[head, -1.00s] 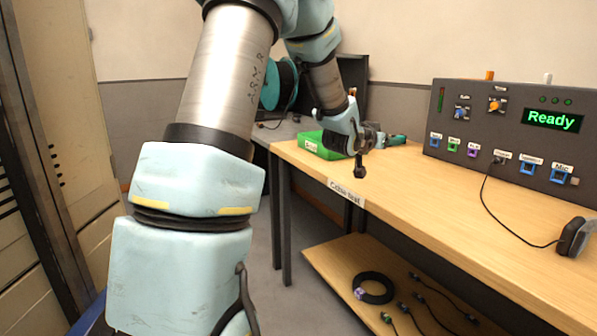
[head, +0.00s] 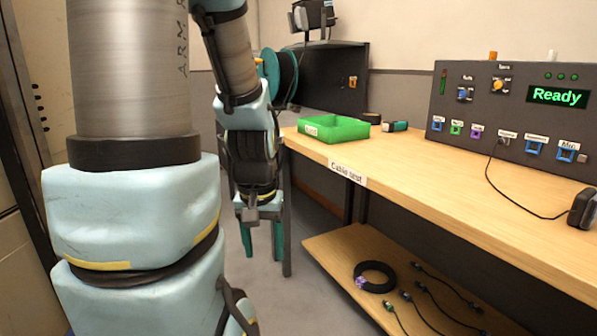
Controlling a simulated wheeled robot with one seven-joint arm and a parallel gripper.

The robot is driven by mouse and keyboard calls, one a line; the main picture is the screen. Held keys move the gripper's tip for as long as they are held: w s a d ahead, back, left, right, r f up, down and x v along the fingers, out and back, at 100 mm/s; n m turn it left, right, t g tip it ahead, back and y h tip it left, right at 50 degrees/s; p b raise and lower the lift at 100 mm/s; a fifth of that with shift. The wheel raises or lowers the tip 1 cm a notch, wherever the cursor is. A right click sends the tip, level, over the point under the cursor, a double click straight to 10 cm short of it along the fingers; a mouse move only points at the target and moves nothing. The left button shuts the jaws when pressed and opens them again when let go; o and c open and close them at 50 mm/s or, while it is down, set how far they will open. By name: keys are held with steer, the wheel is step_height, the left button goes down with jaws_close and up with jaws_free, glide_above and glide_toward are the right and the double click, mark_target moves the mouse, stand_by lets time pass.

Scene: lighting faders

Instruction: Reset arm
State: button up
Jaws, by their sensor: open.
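My gripper (head: 262,246) hangs in front of the left end of the cable test bench (head: 415,190), in the middle left of the head view. Its two teal fingers point down and are apart, with nothing seen between them. My arm is bent, with its upper link large at the left and the forearm coming down to the gripper. The gripper is over the floor, clear of the bench top in the picture.
A green tray (head: 333,129) sits on the bench's left end. A dark panel reading "Ready" (head: 510,115) stands at the back right, with a cable plugged in. A headset (head: 583,208) lies at the right edge. The lower shelf (head: 335,248) holds a coiled cable (head: 375,276) and loose cables.

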step_height(320, 180, up, 20)
steer(key=p, duration=1.9)
steer(key=shift+w+r, duration=0.15)
steer(key=shift+r, duration=0.1)
